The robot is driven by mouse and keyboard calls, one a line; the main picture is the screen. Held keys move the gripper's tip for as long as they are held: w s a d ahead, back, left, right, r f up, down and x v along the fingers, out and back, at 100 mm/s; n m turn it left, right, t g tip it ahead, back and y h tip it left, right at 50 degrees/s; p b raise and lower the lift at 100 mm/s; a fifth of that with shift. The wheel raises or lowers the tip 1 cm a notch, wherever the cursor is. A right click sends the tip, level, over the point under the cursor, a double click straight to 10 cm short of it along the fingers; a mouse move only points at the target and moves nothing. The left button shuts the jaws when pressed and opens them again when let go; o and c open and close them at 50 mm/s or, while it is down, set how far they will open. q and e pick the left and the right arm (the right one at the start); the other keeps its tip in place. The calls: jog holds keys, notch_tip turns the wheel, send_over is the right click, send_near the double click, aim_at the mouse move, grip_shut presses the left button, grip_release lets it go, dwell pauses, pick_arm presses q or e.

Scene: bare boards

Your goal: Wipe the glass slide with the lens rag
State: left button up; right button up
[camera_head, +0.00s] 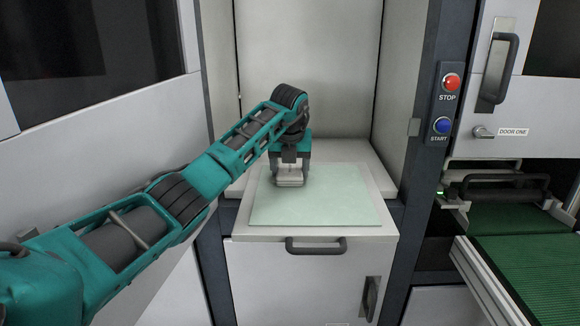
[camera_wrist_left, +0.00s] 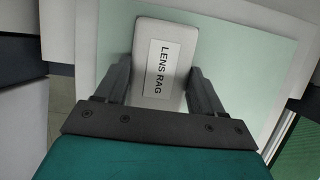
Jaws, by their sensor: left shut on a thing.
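The glass slide (camera_head: 330,205) is a pale green sheet lying flat on the white top of a cabinet in an alcove. My left gripper (camera_head: 289,178) is over the sheet's left part, pointing down. It is shut on the lens rag (camera_head: 289,183), a light grey block. In the left wrist view the lens rag (camera_wrist_left: 150,95) sits between the two fingers (camera_wrist_left: 163,88), its label reading "LENS RAG". The glass slide (camera_wrist_left: 235,55) spreads behind it. I cannot tell whether the rag touches the glass. My right gripper is not in view.
The alcove has side walls and a back wall (camera_head: 305,70). A cabinet handle (camera_head: 316,246) is below the front edge. On the right are a post with a red STOP button (camera_head: 451,82) and a blue START button (camera_head: 442,125), and a green conveyor (camera_head: 530,265).

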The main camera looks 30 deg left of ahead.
pick_arm(q)
jog(key=shift+a+r, duration=0.25)
jog(key=shift+a, duration=0.25)
jog(key=shift+r, duration=1.5)
jog(key=shift+w+r, duration=0.1)
jog(key=shift+r, duration=2.95)
